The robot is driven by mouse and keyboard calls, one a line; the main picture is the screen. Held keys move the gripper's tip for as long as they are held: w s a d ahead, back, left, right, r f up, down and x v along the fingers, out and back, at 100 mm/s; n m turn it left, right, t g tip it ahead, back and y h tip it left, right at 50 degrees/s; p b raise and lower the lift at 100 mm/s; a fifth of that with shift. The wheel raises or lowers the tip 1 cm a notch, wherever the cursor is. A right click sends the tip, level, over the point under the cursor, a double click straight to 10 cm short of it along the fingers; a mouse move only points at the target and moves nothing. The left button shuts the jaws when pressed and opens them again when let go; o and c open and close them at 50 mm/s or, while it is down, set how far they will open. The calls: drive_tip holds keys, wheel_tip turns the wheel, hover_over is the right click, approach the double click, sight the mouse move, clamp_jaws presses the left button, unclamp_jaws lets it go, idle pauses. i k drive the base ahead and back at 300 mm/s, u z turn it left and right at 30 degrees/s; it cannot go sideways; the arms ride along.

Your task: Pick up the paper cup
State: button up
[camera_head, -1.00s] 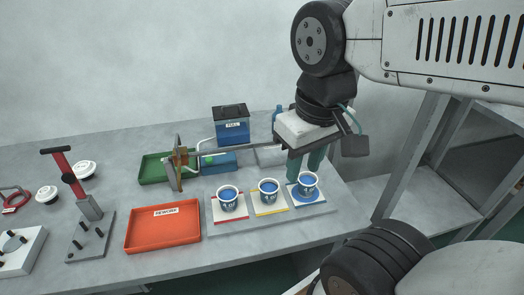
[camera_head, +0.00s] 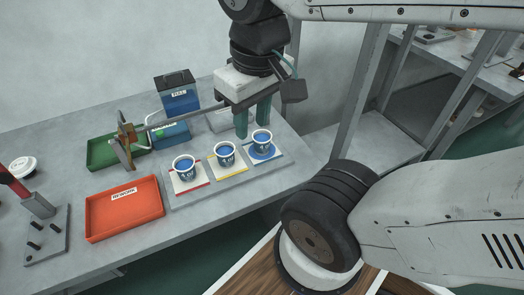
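Three paper cups with blue and white sides stand upright in a row on a grey tray (camera_head: 205,195). The left cup (camera_head: 184,170) is on a red-edged card, the middle cup (camera_head: 225,157) on a yellow-edged card. The right cup (camera_head: 262,143) is on a blue-edged card with a blue disc. My gripper (camera_head: 252,130) points down with two green fingers just behind and above the right cup. The fingers are apart, with a gap between them and nothing seen held. The right fingertip is partly hidden behind the right cup's rim.
An orange tray labelled rework (camera_head: 125,225) lies left of the cups. A green tray (camera_head: 100,153), a blue bin (camera_head: 172,135) and a blue lidded box (camera_head: 178,98) stand behind. A thin metal bar with a brass fixture (camera_head: 127,133) reaches across behind the cups.

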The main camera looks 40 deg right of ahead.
sight(261, 138)
drive_tip(key=z, duration=0.6)
drive_tip(key=k, duration=0.75)
drive_tip(key=z, duration=0.55)
